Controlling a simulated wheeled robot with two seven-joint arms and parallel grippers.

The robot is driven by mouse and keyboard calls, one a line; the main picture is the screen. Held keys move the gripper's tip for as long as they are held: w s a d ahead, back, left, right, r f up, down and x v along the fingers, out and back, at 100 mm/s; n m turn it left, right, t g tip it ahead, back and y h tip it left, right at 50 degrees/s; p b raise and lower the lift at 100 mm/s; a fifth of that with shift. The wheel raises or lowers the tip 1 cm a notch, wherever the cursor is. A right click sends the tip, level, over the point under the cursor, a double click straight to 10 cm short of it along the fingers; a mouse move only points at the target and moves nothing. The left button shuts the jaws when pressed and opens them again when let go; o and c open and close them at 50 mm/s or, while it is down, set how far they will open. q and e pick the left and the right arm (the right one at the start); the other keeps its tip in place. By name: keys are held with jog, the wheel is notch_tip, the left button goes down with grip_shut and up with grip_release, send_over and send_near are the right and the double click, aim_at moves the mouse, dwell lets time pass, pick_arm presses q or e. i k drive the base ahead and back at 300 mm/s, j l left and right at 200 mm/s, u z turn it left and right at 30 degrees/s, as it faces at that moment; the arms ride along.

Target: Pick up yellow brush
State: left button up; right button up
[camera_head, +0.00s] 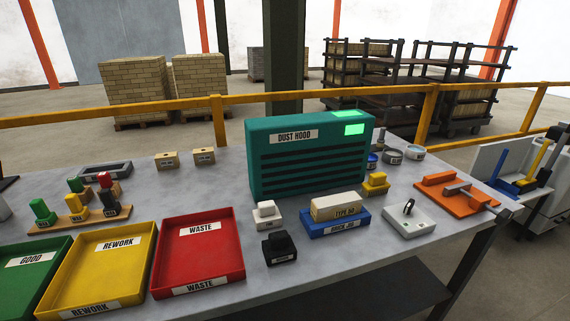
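A small yellow block-shaped item with a raised top (375,183) stands on the table just right of the green dust hood. It looks like the yellow brush, though its label is too small to read. It is behind the right end of the blue brick jig (335,225), and its top is in clear view. A similar white item (267,215) and a black item (279,250) stand left of the jig. Neither of my grippers shows in the head view.
The dust hood (310,165) stands tall at the table's back. A tan brick (336,206) lies on the jig. A white gauge box (408,221) and orange clamp fixture (455,203) are at right. A red waste tray (199,253) and yellow rework tray (103,270) are at left.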

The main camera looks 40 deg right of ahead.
aim_at(376, 184)
jog(key=z, duration=1.9)
